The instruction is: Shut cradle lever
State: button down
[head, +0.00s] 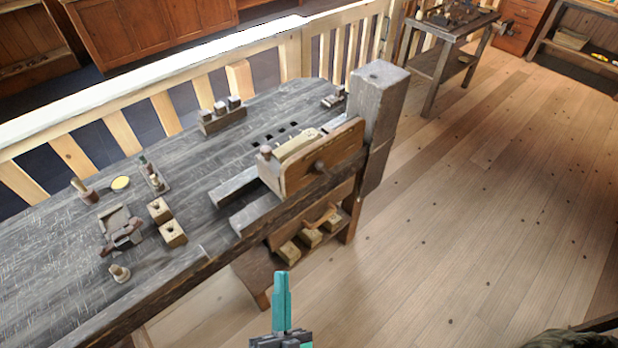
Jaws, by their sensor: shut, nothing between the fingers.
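A small brown device (120,229) that looks like the cradle sits on the left part of the grey wooden workbench (60,250). A flat plate stands at its back and a darker bar lies across its front. It is too small to tell which part is the lever or how it is set. My gripper (282,276) has teal fingers and is at the bottom centre of the head view. It is shut and empty, in front of the bench and well to the right of the device, touching nothing visible.
Two wooden blocks with holes (172,234) stand just right of the device, and a small turned spool (120,273) stands in front. Open floor (480,230) lies right.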

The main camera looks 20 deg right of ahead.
jog(key=w+d+m+g+h, duration=0.2)
jog(key=w+m+g+h, duration=0.2)
jog(key=w+m, duration=0.4)
jog(key=w+d+m+g+h, duration=0.1)
jog(key=w+m+g+h, duration=0.4)
jog(key=w+m+g, duration=0.2)
jog(key=shift+w+d+f+m, duration=0.35)
jog(key=shift+w+d+m, duration=0.05)
jog(key=shift+w+m, duration=0.85)
send_near(318, 169)
jog(key=x, duration=0.5)
jog(key=shift+w+f, duration=0.1)
jog(key=shift+f, duration=0.05)
jog(key=shift+w+d, duration=0.5)
jog(key=shift+d, duration=0.1)
